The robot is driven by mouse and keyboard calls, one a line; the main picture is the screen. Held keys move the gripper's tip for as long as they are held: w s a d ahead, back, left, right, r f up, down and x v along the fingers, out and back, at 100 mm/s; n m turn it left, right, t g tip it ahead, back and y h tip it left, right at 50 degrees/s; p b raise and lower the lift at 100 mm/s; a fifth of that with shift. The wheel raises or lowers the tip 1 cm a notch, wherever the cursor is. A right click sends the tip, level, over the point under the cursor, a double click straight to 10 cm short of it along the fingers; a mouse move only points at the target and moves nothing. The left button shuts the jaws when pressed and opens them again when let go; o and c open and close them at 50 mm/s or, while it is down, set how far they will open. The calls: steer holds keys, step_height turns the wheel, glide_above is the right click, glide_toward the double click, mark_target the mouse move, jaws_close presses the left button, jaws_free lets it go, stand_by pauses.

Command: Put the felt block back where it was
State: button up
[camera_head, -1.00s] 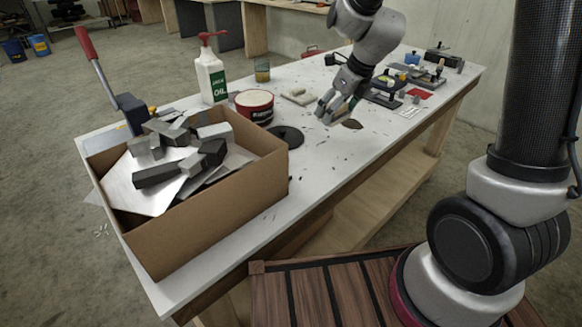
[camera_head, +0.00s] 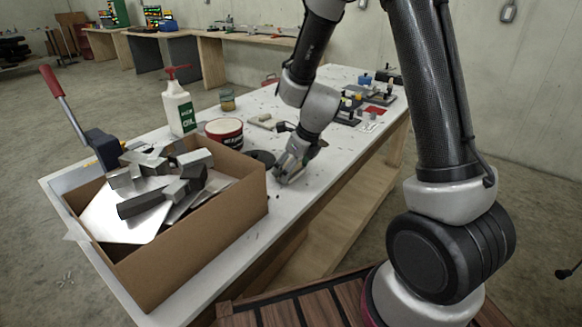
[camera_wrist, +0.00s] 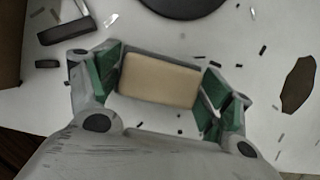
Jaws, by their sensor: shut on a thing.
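The felt block (camera_wrist: 160,80) is a tan block with a grey layer along its far edge. In the wrist view it sits between the green-padded fingers of my gripper (camera_wrist: 163,85), which is shut on it from its left and right ends. In the head view my gripper (camera_head: 282,176) points down low over the white table (camera_head: 240,225), just right of the cardboard box. The block is not distinguishable there. I cannot tell whether the block touches the table.
The cardboard box (camera_head: 205,240) of metal offcuts stands close on the left. A black disc (camera_head: 262,158) lies just behind my gripper, near a red-and-white tin (camera_head: 224,133) and an oil bottle (camera_head: 180,108). A brown scrap (camera_wrist: 298,85) and dark chips lie on the table.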

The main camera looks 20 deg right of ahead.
steer(key=o, duration=0.9)
steer(key=shift+f, duration=0.1)
steer(key=v, duration=1.3)
steer(key=s+d+r+n+h, duration=0.1)
steer(key=s+d+r+n, duration=0.3)
steer(key=s+n, duration=0.3)
steer(key=s+d+r+n+h, duration=0.1)
steer(key=s+d+r+n, duration=0.3)
steer(key=s+n, duration=0.4)
steer(key=s+d+r+n, duration=0.3)
steer(key=s+n, duration=0.4)
steer(key=n, duration=0.6)
steer(key=shift+s+d+r+n+h, duration=0.25)
steer(key=shift+d+r+n+h, duration=0.15)
steer(key=shift+r, duration=0.1)
